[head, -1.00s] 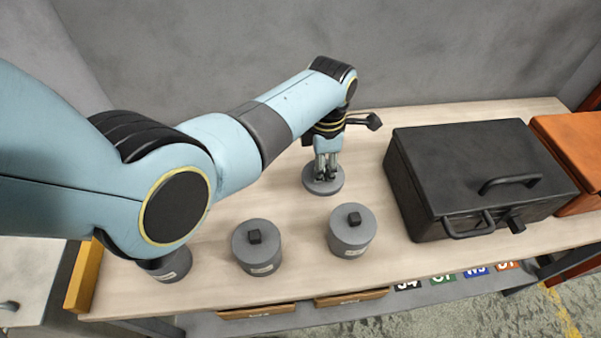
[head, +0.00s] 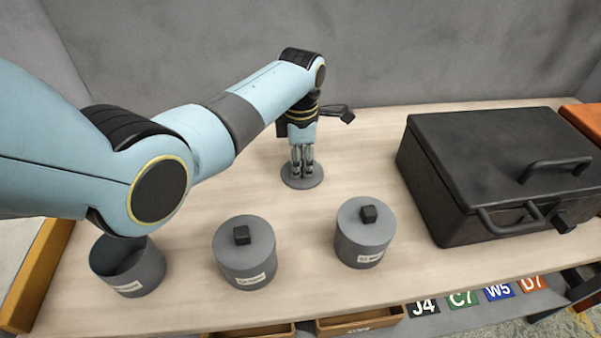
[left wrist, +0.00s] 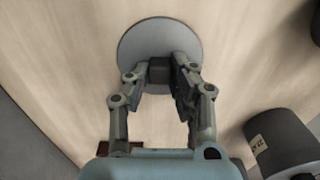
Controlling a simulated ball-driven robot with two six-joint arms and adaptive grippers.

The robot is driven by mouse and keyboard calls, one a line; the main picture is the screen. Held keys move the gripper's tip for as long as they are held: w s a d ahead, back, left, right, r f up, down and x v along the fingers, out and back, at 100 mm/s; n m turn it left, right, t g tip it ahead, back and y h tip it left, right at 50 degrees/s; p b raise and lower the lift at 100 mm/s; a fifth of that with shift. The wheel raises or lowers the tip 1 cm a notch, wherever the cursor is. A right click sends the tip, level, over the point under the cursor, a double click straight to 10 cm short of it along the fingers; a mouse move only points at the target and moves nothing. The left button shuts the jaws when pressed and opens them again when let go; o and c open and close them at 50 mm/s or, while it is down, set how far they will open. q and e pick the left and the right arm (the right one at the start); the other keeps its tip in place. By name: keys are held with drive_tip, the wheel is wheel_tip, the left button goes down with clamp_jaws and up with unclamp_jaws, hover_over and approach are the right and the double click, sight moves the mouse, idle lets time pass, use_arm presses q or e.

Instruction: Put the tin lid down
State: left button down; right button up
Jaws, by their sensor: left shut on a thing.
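The tin lid (head: 302,183) is a grey disc with a dark block knob, at or just above the wooden table behind the tins. My left gripper (head: 302,172) points down and is shut on its knob. In the left wrist view the lid (left wrist: 140,42) shows with the gripper (left wrist: 160,72) fingers on either side of the knob. I cannot tell whether the lid touches the table. An open grey tin (head: 128,268) stands at the left, partly behind my arm. My right gripper is not in view.
Two lidded grey tins, one in the middle (head: 246,262) and one to its right (head: 362,240), stand along the front. A black case (head: 500,150) fills the right side, with an orange box (head: 588,125) beyond. The table (head: 365,135) is bare around the lid.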

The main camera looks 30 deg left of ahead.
use_arm(q)
drive_tip(key=shift+f, duration=0.1)
drive_tip(key=c, duration=1.3)
unclamp_jaws()
drive_tip(key=shift+o, duration=0.7)
wheel_tip(320, 180, up, 12)
drive_tip(key=p, duration=0.1)
drive_tip(key=shift+p, duration=0.4)
